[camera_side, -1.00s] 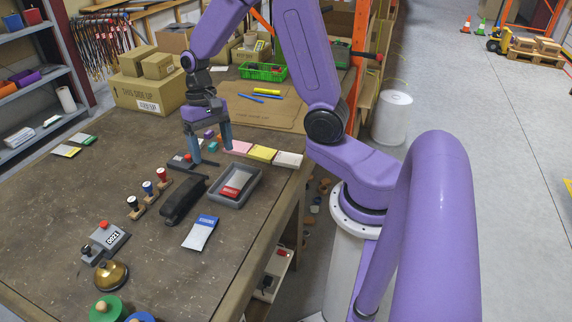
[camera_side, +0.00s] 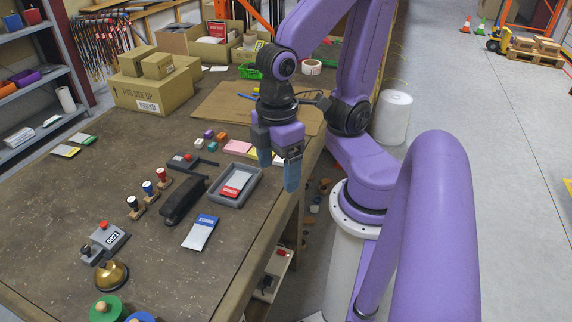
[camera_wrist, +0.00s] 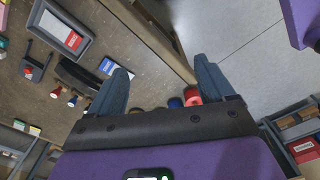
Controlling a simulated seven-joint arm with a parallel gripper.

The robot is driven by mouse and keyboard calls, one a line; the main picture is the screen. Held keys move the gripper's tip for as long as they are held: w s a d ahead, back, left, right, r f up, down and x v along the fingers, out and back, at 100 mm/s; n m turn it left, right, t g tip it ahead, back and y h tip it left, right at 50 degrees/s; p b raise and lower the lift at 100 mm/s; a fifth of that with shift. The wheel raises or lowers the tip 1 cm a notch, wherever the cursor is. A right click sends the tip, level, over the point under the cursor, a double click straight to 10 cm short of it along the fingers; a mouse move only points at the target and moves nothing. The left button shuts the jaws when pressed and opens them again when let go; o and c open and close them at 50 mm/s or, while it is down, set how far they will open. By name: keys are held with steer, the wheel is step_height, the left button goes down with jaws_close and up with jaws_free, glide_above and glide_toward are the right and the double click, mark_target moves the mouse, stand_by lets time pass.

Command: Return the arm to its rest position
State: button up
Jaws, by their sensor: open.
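My gripper (camera_side: 278,170) is open and empty, hanging fingers down above the right edge of the workbench (camera_side: 70,200) in the side view. It is to the right of a grey tray (camera_side: 222,199) that holds a red and white packet (camera_side: 236,184). In the wrist view my gripper (camera_wrist: 165,82) has its two fingers wide apart with nothing between them. The bench edge and grey floor show beyond the fingers. The tray (camera_wrist: 42,24) shows at the upper left there. My gripper partly hides the sticky note pads in the side view.
A black stapler (camera_side: 184,200), stamps (camera_side: 147,191), a blue and white packet (camera_side: 200,233) and a brass bell (camera_side: 111,275) lie on the bench. Cardboard boxes (camera_side: 150,92) stand at the back left. Free floor (camera_side: 480,130) lies to the right, with a white bin (camera_side: 396,117).

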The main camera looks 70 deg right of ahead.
steer(key=shift+s+d+r+n, duration=0.1)
steer(key=shift+s+n, duration=0.5)
steer(key=shift+s, duration=0.25)
stand_by(1.6)
